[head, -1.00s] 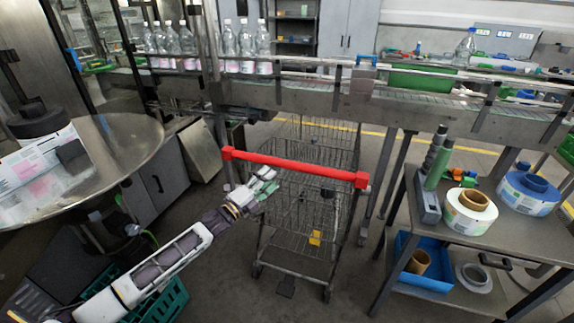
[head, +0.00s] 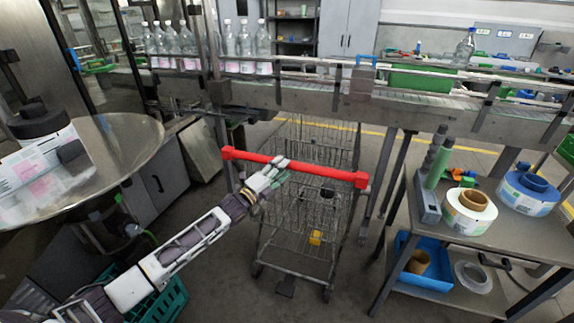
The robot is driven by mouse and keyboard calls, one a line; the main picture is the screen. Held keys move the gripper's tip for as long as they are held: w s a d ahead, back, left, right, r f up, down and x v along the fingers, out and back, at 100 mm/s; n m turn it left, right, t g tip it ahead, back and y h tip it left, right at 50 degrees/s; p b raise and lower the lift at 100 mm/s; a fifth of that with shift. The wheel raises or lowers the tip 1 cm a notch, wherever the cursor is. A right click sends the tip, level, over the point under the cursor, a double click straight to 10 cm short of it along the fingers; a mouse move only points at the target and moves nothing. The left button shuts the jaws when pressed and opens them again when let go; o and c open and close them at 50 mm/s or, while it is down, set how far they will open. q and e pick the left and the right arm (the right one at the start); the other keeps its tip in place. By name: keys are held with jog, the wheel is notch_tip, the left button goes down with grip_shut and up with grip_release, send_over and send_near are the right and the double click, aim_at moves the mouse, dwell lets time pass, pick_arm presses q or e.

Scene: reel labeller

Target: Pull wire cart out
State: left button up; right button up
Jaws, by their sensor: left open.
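The wire cart (head: 300,252) stands on the floor in the middle of the head view, partly under the conveyor. Its red handle bar (head: 325,174) runs across its near top, tilting down to the right. My left gripper (head: 279,165) is open at the left half of the red handle, with its fingertips overlapping the bar in the picture. I cannot tell whether they touch it. My left arm hides part of the cart's left side. My right gripper is not in view.
The conveyor (head: 310,97) with clear bottles (head: 246,42) crosses behind and over the cart. A side table (head: 480,235) with label rolls (head: 470,211) stands at right, a round metal table (head: 130,140) at left. A green crate (head: 170,300) sits low at left. Floor in front of the cart is free.

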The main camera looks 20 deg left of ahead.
pick_arm(q)
jog(key=x, duration=0.3)
jog(key=shift+w+d, duration=0.15)
jog(key=shift+w, duration=0.1)
jog(key=c, duration=1.1)
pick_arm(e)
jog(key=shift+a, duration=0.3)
